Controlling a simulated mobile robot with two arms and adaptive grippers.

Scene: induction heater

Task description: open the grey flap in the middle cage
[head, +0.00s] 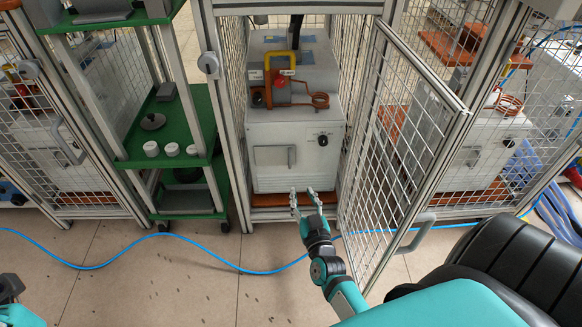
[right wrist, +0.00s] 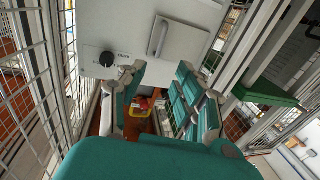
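The grey flap (head: 270,157) is on the front of the white heater box in the middle cage and looks shut. Its upright grey handle (head: 291,156) is on the flap's right side. In the right wrist view the handle (right wrist: 158,36) shows above the fingers. My right gripper (head: 304,194) is open and empty, in front of the box, below the handle in the picture and apart from it. Its spread fingers also show in the right wrist view (right wrist: 158,85). Only a teal and dark piece of my left arm shows at the lower left edge; its gripper is not visible.
The mesh cage door (head: 392,150) stands open to the right of my right arm. A black knob (head: 322,141) is right of the flap. A green shelf trolley (head: 165,135) stands left. A blue cable (head: 260,271) crosses the floor.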

